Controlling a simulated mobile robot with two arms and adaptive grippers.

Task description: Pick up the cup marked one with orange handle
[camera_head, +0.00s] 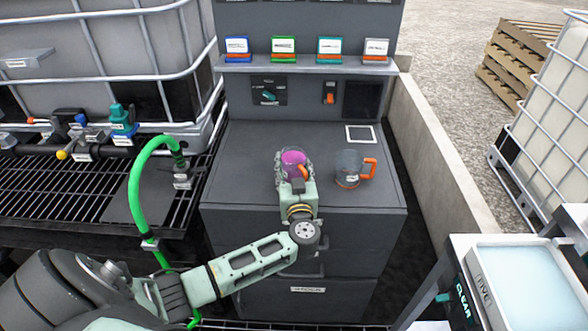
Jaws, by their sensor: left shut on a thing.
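A clear cup with magenta contents (293,157) is on or just above the dark grey cabinet top (240,165). My left gripper (294,168) reaches it from the front and is shut on it, with fingers at both sides. A bit of orange shows on this cup by the gripper, and any number on it is hidden. A second clear cup (347,167) stands upright to the right, with an orange handle (369,168) on its right side. It looks empty, and its mark is too small to read. My right gripper is not in view.
A shelf (300,65) with several coloured label holders is above the cabinet's back. A white-framed square (360,134) lies at the back right of the top. A green hose (135,190) curves on the left. The left part of the top is clear.

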